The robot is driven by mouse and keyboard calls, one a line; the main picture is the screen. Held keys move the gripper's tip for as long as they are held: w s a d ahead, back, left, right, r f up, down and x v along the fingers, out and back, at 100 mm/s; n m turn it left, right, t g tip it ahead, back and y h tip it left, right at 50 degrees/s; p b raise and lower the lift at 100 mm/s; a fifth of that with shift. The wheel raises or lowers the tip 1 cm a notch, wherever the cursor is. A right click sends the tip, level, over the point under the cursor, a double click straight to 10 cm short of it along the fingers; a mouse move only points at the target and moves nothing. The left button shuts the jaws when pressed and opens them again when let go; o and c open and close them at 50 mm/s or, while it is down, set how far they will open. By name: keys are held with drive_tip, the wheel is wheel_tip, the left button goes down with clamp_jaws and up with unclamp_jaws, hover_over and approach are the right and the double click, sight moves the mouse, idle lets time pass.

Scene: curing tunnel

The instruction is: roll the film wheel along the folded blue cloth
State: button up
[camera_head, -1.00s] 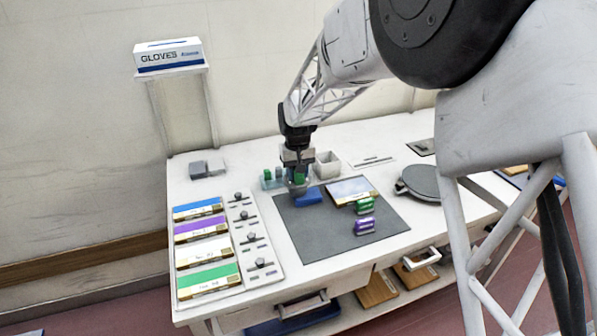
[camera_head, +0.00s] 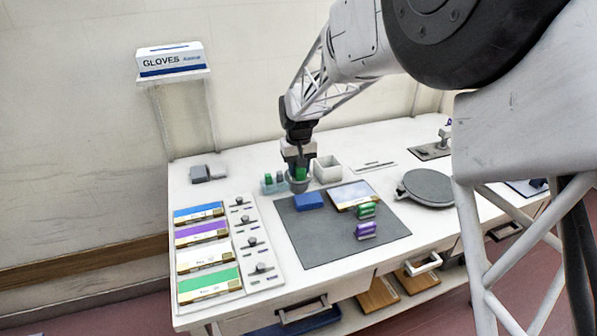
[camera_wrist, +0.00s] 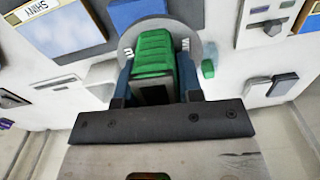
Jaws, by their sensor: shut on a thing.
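My gripper (camera_head: 299,172) points down at the back edge of the dark mat. In the wrist view its fingers (camera_wrist: 152,88) are shut on a green ribbed block (camera_wrist: 153,52), which I take as the film wheel's handle. A grey round part (camera_wrist: 190,40) shows around and beyond the green block; it also appears under the gripper in the head view (camera_head: 299,186). Whether the two are joined is not clear. The folded blue cloth (camera_head: 309,202) lies on the mat, just in front and to the right of the gripper; it shows in the wrist view too (camera_wrist: 136,12).
A glossy panel (camera_head: 352,194) and green (camera_head: 366,211) and purple (camera_head: 366,231) blocks are on the mat (camera_head: 325,245). A white bin (camera_head: 327,170) and small clear tray (camera_head: 272,187) flank the gripper. A grey turntable (camera_head: 428,187) stands right. The mat's front is clear.

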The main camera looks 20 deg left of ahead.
drive_tip(key=shift+r, duration=1.85)
drive_tip(key=shift+w, duration=0.15)
